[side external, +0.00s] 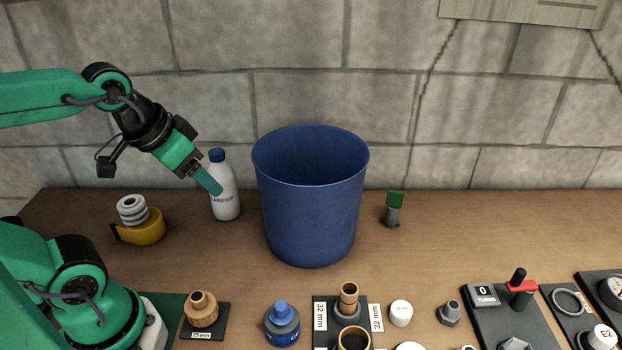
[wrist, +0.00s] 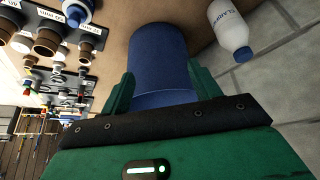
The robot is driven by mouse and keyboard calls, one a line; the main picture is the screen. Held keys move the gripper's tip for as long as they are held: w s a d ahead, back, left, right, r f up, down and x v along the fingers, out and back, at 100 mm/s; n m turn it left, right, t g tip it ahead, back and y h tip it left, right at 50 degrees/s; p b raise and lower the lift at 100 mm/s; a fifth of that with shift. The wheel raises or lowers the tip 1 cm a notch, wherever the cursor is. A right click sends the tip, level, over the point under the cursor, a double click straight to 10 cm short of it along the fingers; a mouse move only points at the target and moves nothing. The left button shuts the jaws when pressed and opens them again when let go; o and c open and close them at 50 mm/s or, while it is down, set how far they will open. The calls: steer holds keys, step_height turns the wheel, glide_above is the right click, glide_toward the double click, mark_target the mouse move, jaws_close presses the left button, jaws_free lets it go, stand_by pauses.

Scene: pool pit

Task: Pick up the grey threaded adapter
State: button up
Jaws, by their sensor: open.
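A small grey fitting with a hexagonal base and a narrower top (side external: 449,312) stands on the wooden bench at the lower right, beside the turns counter; it looks like the threaded adapter, though its thread is too small to make out. I cannot pick it out in the wrist view. My gripper (side external: 212,184) is raised at the left, well away from it, and overlaps the white bottle in the side view. In the wrist view my gripper (wrist: 161,88) has its green fingers apart, with nothing held between them.
A tall blue bin (side external: 310,205) stands mid-bench, between my gripper and the fitting. Several fittings and panels line the front. The right rear bench is clear.

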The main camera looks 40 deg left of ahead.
steer(key=w+d+r+g, duration=0.1)
steer(key=w+d+r, duration=0.15)
steer(key=w, duration=0.25)
steer(key=w+d+r+g, duration=0.1)
steer(key=w+d, duration=0.3)
steer(key=w, duration=0.2)
steer(key=n+g, duration=0.1)
steer(key=g, duration=0.3)
glide_above(454, 304)
step_height(454, 304, down, 20)
steer(key=shift+a+f, duration=0.1)
steer(key=shift+d+f, duration=0.2)
steer(key=shift+f, duration=0.05)
steer(key=shift+a+f, duration=0.1)
steer(key=shift+f, duration=3.8)
steer(key=c, duration=1)
